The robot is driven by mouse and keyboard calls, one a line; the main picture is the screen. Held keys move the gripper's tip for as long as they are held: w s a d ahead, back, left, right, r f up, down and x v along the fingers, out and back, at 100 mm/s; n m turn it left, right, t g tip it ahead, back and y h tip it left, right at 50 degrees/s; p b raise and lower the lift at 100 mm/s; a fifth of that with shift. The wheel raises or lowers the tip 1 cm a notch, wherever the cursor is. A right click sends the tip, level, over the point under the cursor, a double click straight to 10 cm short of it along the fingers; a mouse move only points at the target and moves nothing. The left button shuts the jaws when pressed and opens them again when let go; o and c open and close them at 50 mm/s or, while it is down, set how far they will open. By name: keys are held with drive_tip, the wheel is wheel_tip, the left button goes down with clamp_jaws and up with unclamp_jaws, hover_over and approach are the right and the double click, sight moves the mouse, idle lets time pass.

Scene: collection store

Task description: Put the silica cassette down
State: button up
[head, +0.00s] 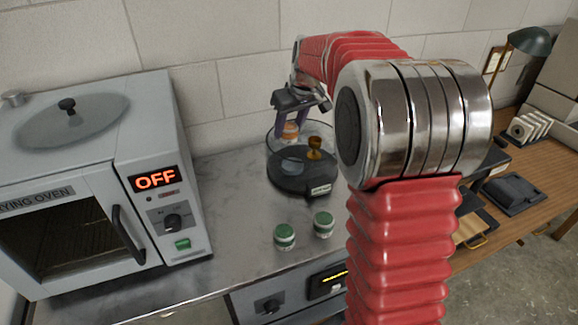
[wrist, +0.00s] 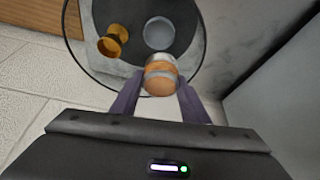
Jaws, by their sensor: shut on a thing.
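The silica cassette is a small cylinder with an orange body and a pale metallic band; it is between my gripper's fingers in the wrist view (wrist: 161,80) and in the head view (head: 290,131). My gripper (head: 291,124) is shut on it, with a dark finger on either side. It is held over a round black base (head: 300,184) with a clear glass rim. A pale round spot (wrist: 158,32) shows on that base, just beyond the cassette in the wrist view. A brass knob-shaped piece (head: 314,148) stands beside it. The gap under the cassette is hard to judge.
A drying oven (head: 92,180) reading OFF stands at left on the grey metal bench (head: 232,213). Two green-lidded jars (head: 285,236) (head: 323,224) stand in front of the base. A wooden desk (head: 530,183) with dark trays and a lamp is at right. A block wall is behind.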

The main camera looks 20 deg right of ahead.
sight(293, 144)
drive_tip(key=shift+d, duration=0.45)
drive_tip(key=shift+s+d+f, duration=0.1)
drive_tip(key=shift+f, duration=3)
drive_tip(key=shift+f, duration=1.9)
drive_tip(key=shift+f, duration=0.25)
